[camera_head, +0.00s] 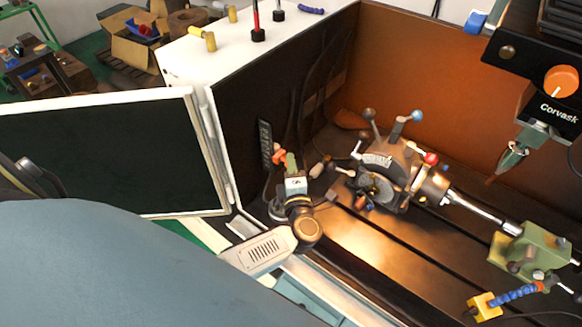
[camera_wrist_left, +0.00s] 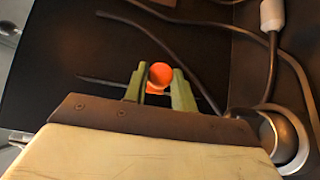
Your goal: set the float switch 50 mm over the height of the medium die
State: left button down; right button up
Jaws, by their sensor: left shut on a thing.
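The orange float switch (camera_head: 279,158) is beside a dark upright graduated strip (camera_head: 265,143) near the enclosure's dark side wall. My left gripper (camera_head: 291,162) is at it, with green fingers shut on the orange part. In the left wrist view, the round orange end of the float switch (camera_wrist_left: 160,74) shows between the two green fingers (camera_wrist_left: 161,88). The lower part of the float switch is hidden by the fingers and wrist. I cannot pick out the medium die for certain in either view. My right gripper is not in view.
The indexing chuck (camera_head: 385,172) with ball-ended levers stands right of my left gripper on the slotted bed. A green tailstock (camera_head: 530,250) and blue jointed hose (camera_head: 516,294) are farther right. A spindle head (camera_head: 548,112) hangs above. Cables (camera_wrist_left: 275,50) run along the wall.

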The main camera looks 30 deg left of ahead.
pick_arm(q)
jog(key=c, duration=1.4)
grip_release()
jog(key=shift+c, duration=0.2)
jog(key=shift+s+d+f, duration=0.1)
jog(key=b+v, duration=0.1)
jog(key=v, duration=1.2)
jog(key=shift+b, duration=0.35)
